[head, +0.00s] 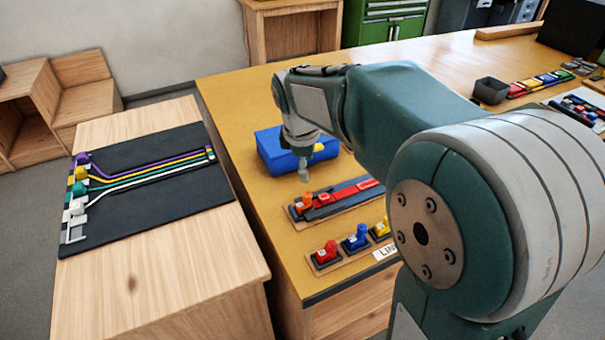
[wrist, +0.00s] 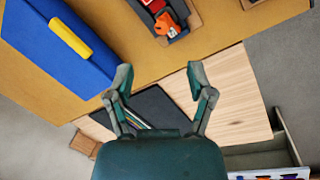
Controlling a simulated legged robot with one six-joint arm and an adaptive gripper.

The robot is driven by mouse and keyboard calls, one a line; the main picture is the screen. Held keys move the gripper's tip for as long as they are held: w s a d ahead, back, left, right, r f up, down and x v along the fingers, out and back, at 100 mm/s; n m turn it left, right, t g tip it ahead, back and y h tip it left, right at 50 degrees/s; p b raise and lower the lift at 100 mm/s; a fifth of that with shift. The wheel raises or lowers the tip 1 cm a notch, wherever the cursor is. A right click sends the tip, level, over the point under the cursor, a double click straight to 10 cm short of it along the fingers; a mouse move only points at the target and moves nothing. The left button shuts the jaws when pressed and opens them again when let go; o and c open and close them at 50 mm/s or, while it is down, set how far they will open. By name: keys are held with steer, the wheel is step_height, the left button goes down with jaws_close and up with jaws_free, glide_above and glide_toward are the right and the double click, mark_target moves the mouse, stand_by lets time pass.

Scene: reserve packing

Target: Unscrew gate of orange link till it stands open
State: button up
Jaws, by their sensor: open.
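The orange link (head: 307,200) sits in a dark holder at the left end of a strip on the yellow-brown table. It also shows near the top of the wrist view (wrist: 167,24). I cannot make out whether its gate is open or shut. My gripper (head: 304,176) hangs above the table, just behind the orange link and beside the blue case. In the wrist view my gripper (wrist: 160,85) has its two fingers spread wide with nothing between them. The orange link lies beyond the fingertips, apart from them.
A blue case (head: 270,155) with a yellow handle stands close behind my gripper. Red, blue and yellow links (head: 326,252) stand in holders at the front edge. A wooden bench (head: 160,270) with a black mat (head: 110,215) and coloured straps is to the left, across a gap.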

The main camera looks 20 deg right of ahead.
mark_target(307, 195)
steer(key=f+m, duration=0.3)
steer(key=m, duration=0.3)
steer(key=w+f+m+t, duration=0.1)
steer(key=f+m, duration=0.3)
steer(key=m, duration=0.2)
steer(key=f+m+t, duration=0.1)
steer(key=f+m, duration=0.3)
steer(key=m, duration=0.3)
steer(key=shift+w+d+h, duration=0.3)
steer(key=shift+d+h, duration=0.05)
steer(key=shift+h, duration=0.05)
steer(key=shift+r, duration=0.1)
jaws_close()
steer(key=shift+d+n+t+y, duration=0.15)
steer(key=shift+n+y, duration=0.25)
steer(key=shift+n, duration=0.65)
steer(key=shift+a+n+t+y, duration=0.1)
steer(key=shift+n+y, duration=0.3)
steer(key=shift+n, duration=0.6)
steer(key=shift+d+n+t+y, duration=0.15)
steer(key=shift+n+y, duration=0.25)
steer(key=shift+n, duration=0.65)
steer(key=shift+a+n, duration=0.1)
steer(key=shift+n, duration=0.6)
